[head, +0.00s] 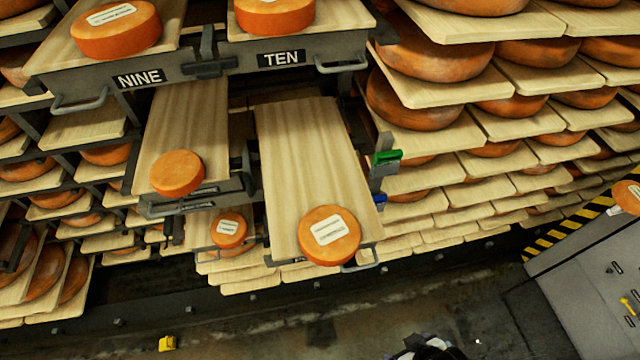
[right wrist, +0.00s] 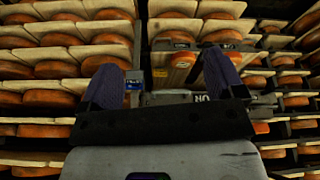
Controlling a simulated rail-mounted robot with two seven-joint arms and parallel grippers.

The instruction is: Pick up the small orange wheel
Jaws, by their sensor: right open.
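Several orange wheels lie on pulled-out boards in the head view. The smallest-looking one is a labelled orange wheel (head: 228,229) low between two boards. An unlabelled orange wheel (head: 177,173) sits on the left board (head: 185,120). A larger labelled orange wheel (head: 329,235) sits at the front end of the middle board (head: 300,140). My right gripper (right wrist: 165,80) shows in its wrist view, its two purple-padded fingers wide apart and nothing between them. It points toward the racks from a distance. I cannot match the wheels seen there to the head view. My left gripper is not in view.
Trays marked NINE (head: 139,78) and TEN (head: 281,58) jut out above, each with a labelled wheel. Dense racks of larger wheels (head: 430,50) fill the right. A grey surface (head: 590,290) with a striped edge stands at lower right. The dark floor (head: 260,335) has a small yellow object (head: 167,343).

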